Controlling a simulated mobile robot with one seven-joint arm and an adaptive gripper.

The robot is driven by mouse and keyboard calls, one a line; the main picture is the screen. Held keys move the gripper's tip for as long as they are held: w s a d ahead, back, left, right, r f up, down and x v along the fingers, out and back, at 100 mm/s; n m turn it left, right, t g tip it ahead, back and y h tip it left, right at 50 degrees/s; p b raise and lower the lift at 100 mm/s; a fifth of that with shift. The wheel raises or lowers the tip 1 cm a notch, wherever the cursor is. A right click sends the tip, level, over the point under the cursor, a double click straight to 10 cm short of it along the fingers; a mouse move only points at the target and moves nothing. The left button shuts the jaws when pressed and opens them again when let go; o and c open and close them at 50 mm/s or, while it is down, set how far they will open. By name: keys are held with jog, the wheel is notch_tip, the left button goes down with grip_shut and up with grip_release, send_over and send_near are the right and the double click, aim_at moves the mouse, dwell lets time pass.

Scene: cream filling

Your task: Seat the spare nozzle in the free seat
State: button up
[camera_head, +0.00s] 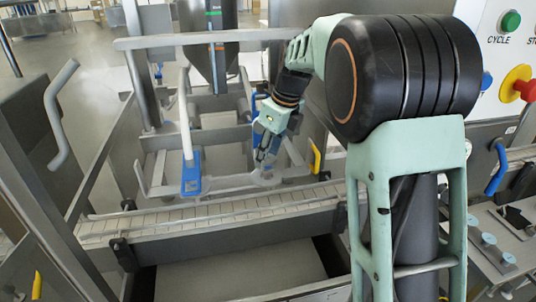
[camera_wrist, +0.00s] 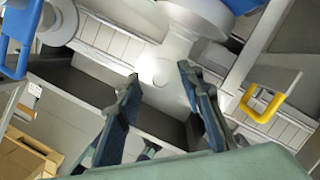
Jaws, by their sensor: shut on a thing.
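My gripper (camera_head: 266,158) is over the conveyor in the head view, between the blue clamp and the yellow handle. Its fingers point down. In the wrist view the two dark fingers (camera_wrist: 158,84) stand on either side of a pale grey nozzle-like part (camera_wrist: 165,66), and they are shut on it. This part also shows, small, below the fingertips in the head view (camera_head: 263,177). In the wrist view it overlaps the round grey fittings behind it, so I cannot tell whether it touches them. I cannot make out the free seat clearly.
The slatted conveyor (camera_head: 215,211) runs below. A blue clamp (camera_head: 191,174) stands left of my gripper, a yellow handle (camera_head: 316,157) right. A grey bar (camera_head: 190,41) crosses behind. A bench (camera_head: 511,249) with several round blue-grey pieces is at lower right.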

jog(key=shift+f+b, duration=0.45)
jog(key=shift+f, duration=0.6)
jog(key=o, duration=1.4)
jog(key=shift+o, duration=0.2)
jog(key=o, duration=0.4)
jog(key=shift+r, duration=0.15)
notch_tip(320, 180, up, 7)
jog(key=p, duration=0.7)
